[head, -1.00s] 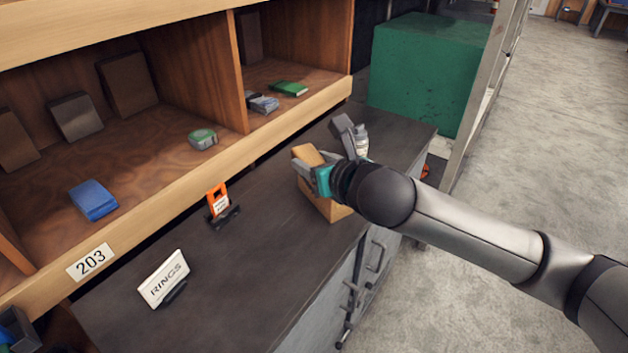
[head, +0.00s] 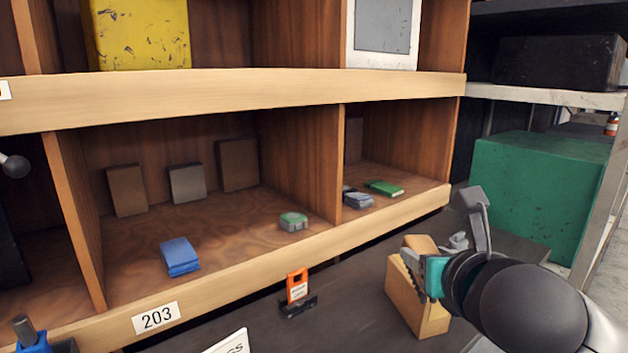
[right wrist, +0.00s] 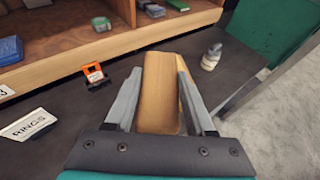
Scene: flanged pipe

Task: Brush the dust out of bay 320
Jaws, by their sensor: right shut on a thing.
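My right gripper (head: 418,275) is shut on a tan, wooden-looking block (head: 415,300) over the dark counter, near its right end. In the right wrist view the same block (right wrist: 160,95) sits between the two fingers. It may be the brush, but I cannot make out bristles. The only readable bay label is 203 (head: 157,317), on the shelf edge below the middle bay (head: 215,225). No label 320 is readable, and I cannot make out dust. My left gripper is not in view.
The 203 bay holds a blue box (head: 179,256), a green-grey tape measure (head: 293,221) and several upright blocks. An orange tag stand (head: 297,290) stands on the counter, with a white sign (head: 228,343) in front. A green box (head: 535,190) stands at right.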

